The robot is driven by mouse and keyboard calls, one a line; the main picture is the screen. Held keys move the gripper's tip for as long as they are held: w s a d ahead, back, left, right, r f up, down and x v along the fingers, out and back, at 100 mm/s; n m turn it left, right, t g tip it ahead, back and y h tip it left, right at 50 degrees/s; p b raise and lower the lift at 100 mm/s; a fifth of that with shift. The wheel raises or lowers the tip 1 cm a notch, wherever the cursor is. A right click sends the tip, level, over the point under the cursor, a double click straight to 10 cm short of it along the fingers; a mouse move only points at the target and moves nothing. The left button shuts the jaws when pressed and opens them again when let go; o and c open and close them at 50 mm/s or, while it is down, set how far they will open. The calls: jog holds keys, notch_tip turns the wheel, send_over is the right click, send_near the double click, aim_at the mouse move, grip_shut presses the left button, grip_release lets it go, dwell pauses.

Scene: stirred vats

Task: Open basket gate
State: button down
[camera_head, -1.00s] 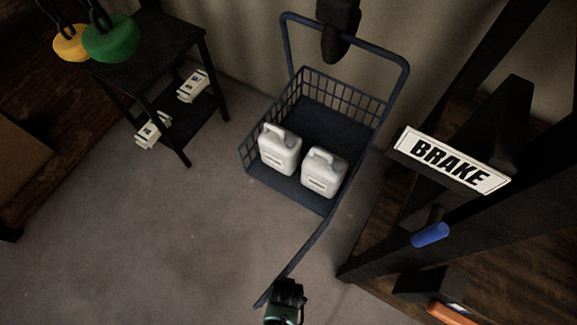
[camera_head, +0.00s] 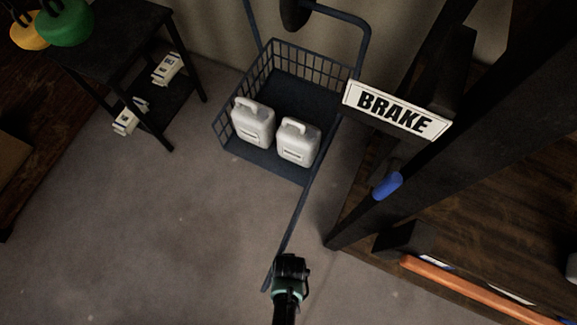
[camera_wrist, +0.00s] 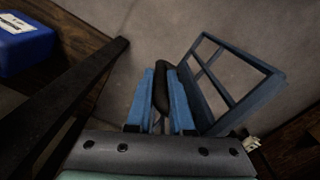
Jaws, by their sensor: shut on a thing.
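The blue wire basket (camera_head: 262,72) stands near the wall in the head view, its front side open. Its gate (camera_head: 291,226) hangs out from the front right corner, seen nearly edge-on as a thin blue bar. My gripper (camera_head: 289,262) is at the gate's outer end; its fingers are hidden there. In the wrist view my gripper (camera_wrist: 162,100) has its two blue fingers shut on a dark handle (camera_wrist: 161,82). The gate's blue frame (camera_wrist: 238,98) shows just right of the fingers.
Two white jugs (camera_head: 252,122) stand in the basket. A BRAKE sign (camera_head: 396,110) on dark framing and a blue-gripped lever (camera_head: 387,186) are close on the right. A black side table (camera_head: 118,35) is at upper left. The floor (camera_head: 150,235) left of the gate is clear.

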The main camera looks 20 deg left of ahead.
jog(key=c, duration=1.1)
grip_release()
notch_tip(320, 180, up, 13)
jog(key=shift+p, duration=0.7)
